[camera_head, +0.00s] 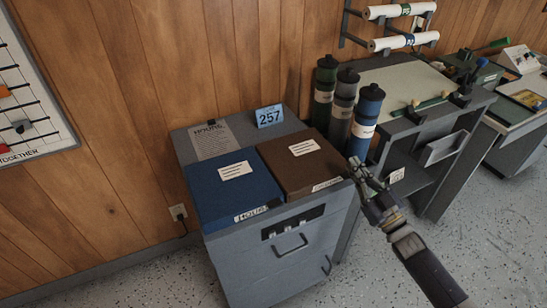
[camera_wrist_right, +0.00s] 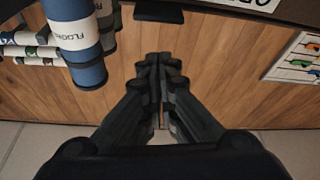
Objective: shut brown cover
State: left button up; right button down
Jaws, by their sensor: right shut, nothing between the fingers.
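The brown cover (camera_head: 302,168) lies flat on top of the grey cabinet (camera_head: 285,255), beside a blue cover (camera_head: 222,197). It has a white label on top and another at its front edge; no gap under it shows. My right gripper (camera_head: 357,166) is just right of the brown cover's front right corner, apart from it as far as I can tell. Its fingers are together and empty, and they also show in the right wrist view (camera_wrist_right: 160,62). My left gripper is in neither view.
Green, grey and blue tubes (camera_head: 367,120) stand behind the right gripper; the blue one also shows in the wrist view (camera_wrist_right: 75,40). A 257 sign (camera_head: 269,116) stands at the cabinet's back. A grey desk (camera_head: 430,140) is to the right. The floor in front is clear.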

jog(key=f+m, duration=0.1)
jog(key=f+m+t+h, duration=0.1)
jog(key=m, duration=0.1)
jog(key=f+m+h+b, duration=0.1)
jog(key=m, duration=0.1)
jog(key=shift+d+f, duration=0.3)
jog(key=shift+f, duration=0.1)
jog(key=shift+f, duration=0.1)
